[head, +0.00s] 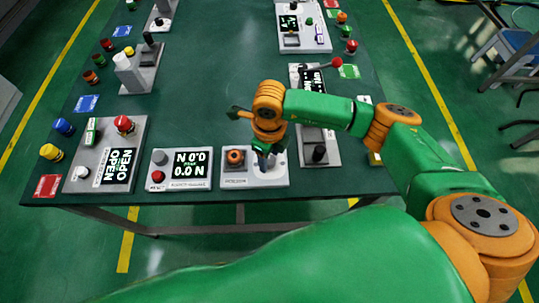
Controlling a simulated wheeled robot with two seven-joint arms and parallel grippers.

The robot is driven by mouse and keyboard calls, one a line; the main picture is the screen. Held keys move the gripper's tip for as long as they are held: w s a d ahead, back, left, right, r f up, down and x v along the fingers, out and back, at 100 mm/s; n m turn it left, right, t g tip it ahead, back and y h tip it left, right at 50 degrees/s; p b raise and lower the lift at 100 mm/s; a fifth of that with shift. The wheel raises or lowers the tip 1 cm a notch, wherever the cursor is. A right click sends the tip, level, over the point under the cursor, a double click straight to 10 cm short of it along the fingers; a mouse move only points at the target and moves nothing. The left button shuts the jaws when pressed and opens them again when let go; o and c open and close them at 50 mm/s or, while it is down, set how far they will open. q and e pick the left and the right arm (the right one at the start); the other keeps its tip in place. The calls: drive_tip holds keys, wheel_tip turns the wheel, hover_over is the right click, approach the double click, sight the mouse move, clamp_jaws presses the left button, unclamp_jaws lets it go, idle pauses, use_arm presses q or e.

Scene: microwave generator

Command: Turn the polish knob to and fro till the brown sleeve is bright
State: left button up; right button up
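A small white panel (240,181) stands at the table's front edge. On its left part sits an orange-brown ring with a dark middle (235,156), which may be the brown sleeve; its brightness is hard to judge. My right gripper (264,164) points down at the right part of this panel, just right of the ring. Its fingertips are small and dark at the panel top, where the polish knob may be; the gripper hides that spot. I cannot tell whether the fingers are closed on a knob. My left gripper is not in view.
Left of the panel stands a display box (190,165) with a red button. Farther left is a grey panel (128,130) with a red knob. Right of the gripper is a grey device (330,146) with a black knob. The middle of the green table (215,75) is clear.

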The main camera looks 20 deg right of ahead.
sight(269, 160)
drive_tip(key=shift+o, duration=0.5)
wheel_tip(269, 160, up, 6)
drive_tip(key=shift+r+b, duration=0.1)
drive_tip(key=shift+b, duration=0.6)
drive_tip(key=shift+r, duration=0.45)
